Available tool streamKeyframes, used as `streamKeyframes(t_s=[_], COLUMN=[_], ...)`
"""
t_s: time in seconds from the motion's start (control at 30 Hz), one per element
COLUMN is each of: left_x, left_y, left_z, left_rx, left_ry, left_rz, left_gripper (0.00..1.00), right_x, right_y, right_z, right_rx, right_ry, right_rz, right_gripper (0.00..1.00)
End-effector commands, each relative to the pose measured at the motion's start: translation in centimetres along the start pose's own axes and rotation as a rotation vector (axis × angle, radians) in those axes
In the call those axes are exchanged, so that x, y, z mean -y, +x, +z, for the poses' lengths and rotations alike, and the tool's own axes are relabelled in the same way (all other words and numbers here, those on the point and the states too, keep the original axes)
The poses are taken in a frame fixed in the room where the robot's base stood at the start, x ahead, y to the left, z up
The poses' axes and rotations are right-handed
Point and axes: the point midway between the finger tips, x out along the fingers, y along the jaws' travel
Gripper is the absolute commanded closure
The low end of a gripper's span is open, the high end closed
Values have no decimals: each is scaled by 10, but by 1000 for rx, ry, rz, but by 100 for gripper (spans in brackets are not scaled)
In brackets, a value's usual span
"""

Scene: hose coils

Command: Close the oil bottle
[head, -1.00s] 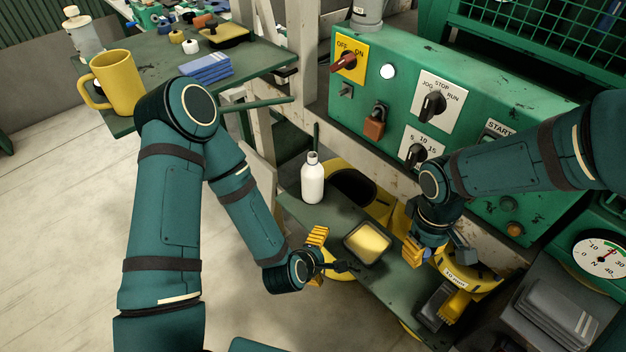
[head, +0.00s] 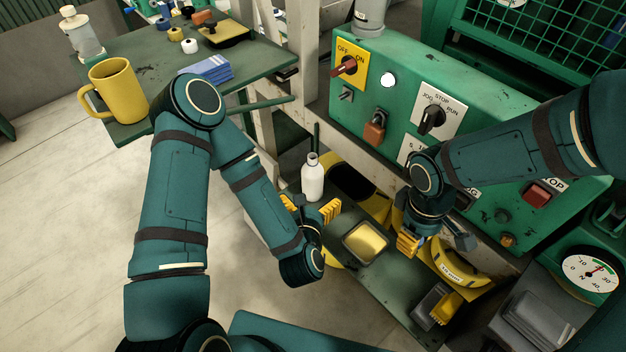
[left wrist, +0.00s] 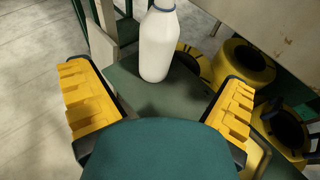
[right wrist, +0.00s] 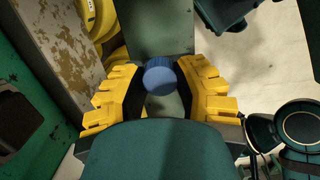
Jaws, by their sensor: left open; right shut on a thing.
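The oil bottle (head: 313,180) is white and stands upright on the narrow green shelf (head: 375,285). No cap shows on its neck in the head view. My left gripper (head: 312,207) is open just in front of the bottle. In the left wrist view the bottle (left wrist: 157,45) stands beyond and between the spread fingers (left wrist: 157,105), apart from them. My right gripper (head: 408,245) is above the shelf, right of the bottle. In the right wrist view it is shut on a round blue cap (right wrist: 160,76), held between the yellow fingertips.
A tray with yellow contents (head: 345,243) lies on the shelf between the grippers. Yellow hose coils (head: 455,268) are behind and below. The green control panel (head: 470,150) rises close behind my right arm. A yellow mug (head: 120,90) stands on the left table.

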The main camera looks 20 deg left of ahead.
Motion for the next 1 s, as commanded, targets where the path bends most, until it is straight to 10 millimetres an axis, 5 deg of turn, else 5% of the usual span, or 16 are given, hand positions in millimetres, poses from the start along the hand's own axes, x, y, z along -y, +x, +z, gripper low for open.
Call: streamKeyframes(t_s=[0.43,1.0], left_x=[-1,-1], left_y=[2,36], left_z=[0,-3], left_rx=[5,6], left_ry=[-15,-13], left_rz=[5,6], left_gripper=[0,0], right_x=[0,0], right_y=[4,68], right_z=[-1,-8], right_rx=[0,0], right_ry=[-2,-2], right_rz=[0,0], right_gripper=[84,84])
